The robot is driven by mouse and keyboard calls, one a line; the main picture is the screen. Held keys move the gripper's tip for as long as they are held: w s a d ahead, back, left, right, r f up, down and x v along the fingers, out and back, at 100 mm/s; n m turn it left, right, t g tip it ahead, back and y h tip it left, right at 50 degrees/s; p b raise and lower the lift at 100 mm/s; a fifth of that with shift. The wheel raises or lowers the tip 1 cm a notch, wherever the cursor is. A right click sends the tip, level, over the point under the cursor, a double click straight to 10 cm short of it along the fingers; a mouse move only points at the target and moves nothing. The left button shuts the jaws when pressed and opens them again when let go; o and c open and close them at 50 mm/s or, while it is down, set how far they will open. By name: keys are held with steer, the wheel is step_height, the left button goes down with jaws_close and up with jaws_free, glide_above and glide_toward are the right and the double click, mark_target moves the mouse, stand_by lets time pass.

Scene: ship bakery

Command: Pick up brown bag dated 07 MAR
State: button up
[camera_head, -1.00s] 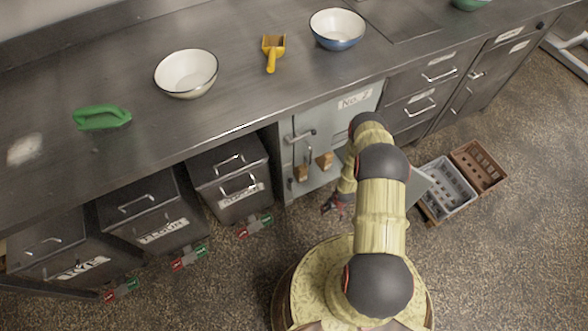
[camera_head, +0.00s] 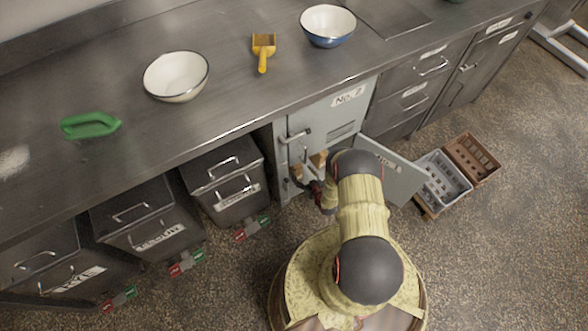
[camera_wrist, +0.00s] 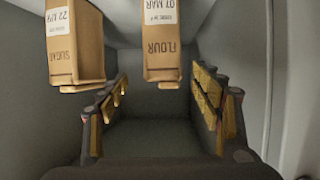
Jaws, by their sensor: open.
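The brown bag dated 07 MAR (camera_wrist: 162,60) is marked FLOUR and shows upside down at the top middle of the wrist view. A second brown bag (camera_wrist: 76,50), marked SUGAR and 22 APR, is to its left in that view. My gripper (camera_wrist: 162,98) is open, its fingers spread left and right, with nothing held between them. The flour bag lies ahead, between the lines of the two fingers. In the head view my gripper (camera_head: 310,189) is at the opening of the pale cabinet (camera_head: 312,118); the bags are mostly hidden there.
The cabinet door (camera_head: 397,172) stands open to the right of my arm. A grey crate (camera_head: 442,180) and a brown crate (camera_head: 472,157) are on the floor beyond it. A dark bin (camera_head: 228,190) is left of the cabinet. The steel counter (camera_head: 220,115) overhangs above.

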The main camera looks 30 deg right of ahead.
mark_target(296, 166)
steer(key=b+x, duration=0.3)
steer(key=x, duration=0.4)
steer(key=shift+a+f, duration=0.15)
steer(key=shift+a, duration=0.05)
steer(key=shift+c, duration=0.5)
steer(key=c, duration=1.5)
jaws_close()
steer(key=shift+w+r, duration=0.1)
steer(key=shift+r, duration=0.1)
